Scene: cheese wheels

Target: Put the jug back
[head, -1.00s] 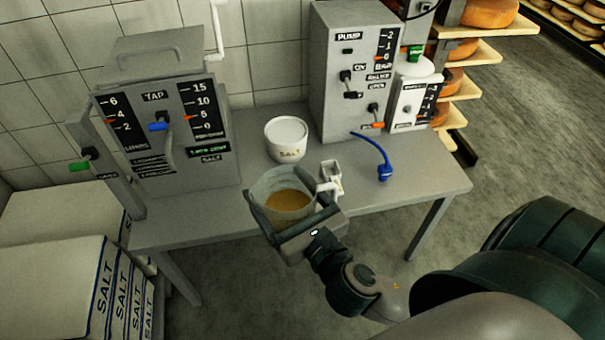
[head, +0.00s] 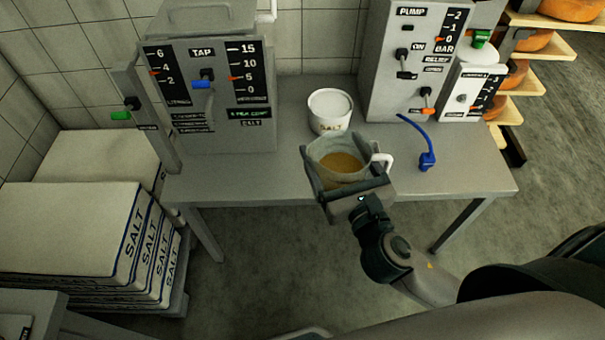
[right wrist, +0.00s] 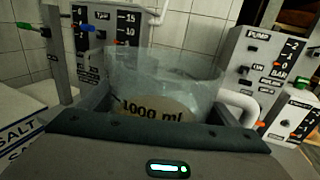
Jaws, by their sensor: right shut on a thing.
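The jug (head: 335,148) is clear, marked 1000 ml, with a white handle on its right side and an amber liquid inside. My right gripper (head: 345,178) is shut on the jug's body and holds it upright at the front edge of the grey table (head: 455,178). The jug fills the middle of the right wrist view (right wrist: 160,85), between the fingers of my gripper. I cannot tell whether its base touches the table. My left gripper is not in view.
A white salt tub (head: 329,112) stands just behind the jug. The tap machine (head: 215,125) is at left, the pump unit (head: 408,60) at back right, and a blue hooked tool (head: 427,158) right of the jug. Salt sacks (head: 75,230) are stacked at left.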

